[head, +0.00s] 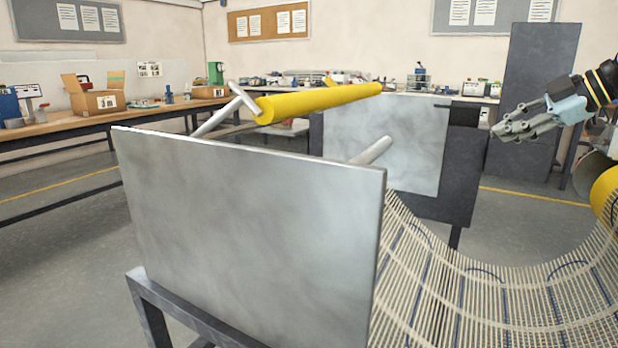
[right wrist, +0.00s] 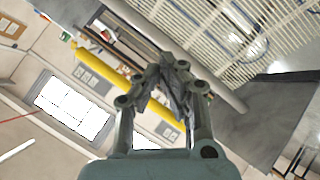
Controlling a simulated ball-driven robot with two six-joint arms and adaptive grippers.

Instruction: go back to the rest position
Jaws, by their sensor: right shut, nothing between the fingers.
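My right gripper (head: 524,124) is in the upper right of the head view, raised in the air to the right of the machine. Its fingers are together and hold nothing. In the right wrist view the closed fingers (right wrist: 174,82) show in the middle with nothing between them. The beige mesh (head: 500,300) hangs in a curve at the lower right of the head view, below the gripper and apart from it. It also shows at the top right of the right wrist view (right wrist: 235,40). My left gripper is not in view.
A large grey panel (head: 250,235) on a dark frame stands in front. A yellow roller (head: 320,101) lies across behind it, and another yellow roll (head: 606,190) is at the right edge. A second grey panel (head: 385,143) stands farther back. Workbenches (head: 90,127) line the walls. Open floor lies at left.

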